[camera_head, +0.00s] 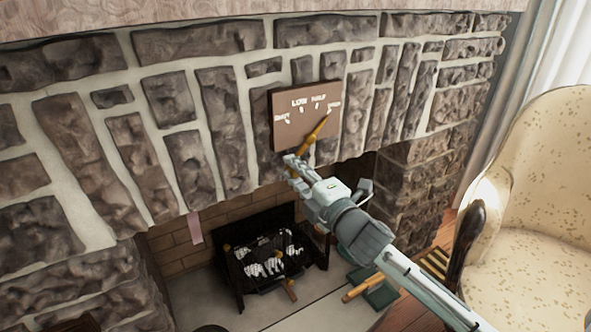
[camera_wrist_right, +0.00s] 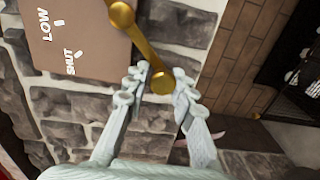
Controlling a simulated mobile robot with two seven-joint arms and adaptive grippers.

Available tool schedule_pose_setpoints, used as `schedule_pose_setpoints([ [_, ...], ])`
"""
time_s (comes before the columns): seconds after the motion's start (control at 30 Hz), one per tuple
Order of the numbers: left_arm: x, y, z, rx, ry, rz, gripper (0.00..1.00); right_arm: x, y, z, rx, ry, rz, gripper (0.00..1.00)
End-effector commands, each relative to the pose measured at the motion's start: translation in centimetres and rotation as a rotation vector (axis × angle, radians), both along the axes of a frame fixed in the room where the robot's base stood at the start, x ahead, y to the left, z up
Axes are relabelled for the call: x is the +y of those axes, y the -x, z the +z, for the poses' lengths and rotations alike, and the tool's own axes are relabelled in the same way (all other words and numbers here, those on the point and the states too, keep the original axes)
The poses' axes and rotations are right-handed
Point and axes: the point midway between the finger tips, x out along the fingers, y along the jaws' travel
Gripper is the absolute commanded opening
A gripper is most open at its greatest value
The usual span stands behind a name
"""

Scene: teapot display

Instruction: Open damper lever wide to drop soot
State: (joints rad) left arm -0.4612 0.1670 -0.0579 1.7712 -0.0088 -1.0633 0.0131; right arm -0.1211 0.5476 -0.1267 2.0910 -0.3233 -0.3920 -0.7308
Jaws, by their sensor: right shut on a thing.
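The brass damper lever (camera_head: 318,128) is mounted on a brown plate (camera_head: 290,131) with white markings, set on the stone chimney front. The plate (camera_wrist_right: 85,25) there reads "LOW" and "SHUT". My left gripper is not in view. No soot can be made out.
Below is the fireplace opening with a dark grate (camera_head: 235,265) holding pale logs. A brass-coloured rod (camera_head: 362,287) lies near a green object at the hearth's right. A cream armchair (camera_head: 540,190) stands at the right. Rough stones surround the plate.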

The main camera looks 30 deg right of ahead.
Motion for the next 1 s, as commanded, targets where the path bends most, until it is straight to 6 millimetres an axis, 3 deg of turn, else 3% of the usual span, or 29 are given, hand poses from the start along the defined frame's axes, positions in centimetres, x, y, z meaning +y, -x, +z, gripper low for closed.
schedule_pose_setpoints([
  [0.27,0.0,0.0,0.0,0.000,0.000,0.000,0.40,-0.4,0.0,-0.3,0.008,-0.001,-0.009,0.00],
  [0.3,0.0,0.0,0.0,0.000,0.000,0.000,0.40,-0.4,0.0,-0.3,0.008,-0.001,-0.009,0.26],
  [0.43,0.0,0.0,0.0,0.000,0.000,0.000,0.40,-0.3,0.0,-0.3,0.007,0.000,-0.007,0.42],
  [0.77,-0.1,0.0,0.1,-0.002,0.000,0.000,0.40,-0.1,0.2,-0.2,0.003,0.000,-0.002,0.43],
  [1.0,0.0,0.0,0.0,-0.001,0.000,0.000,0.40,-0.3,3.6,-0.4,0.008,0.000,-0.002,0.43],
])
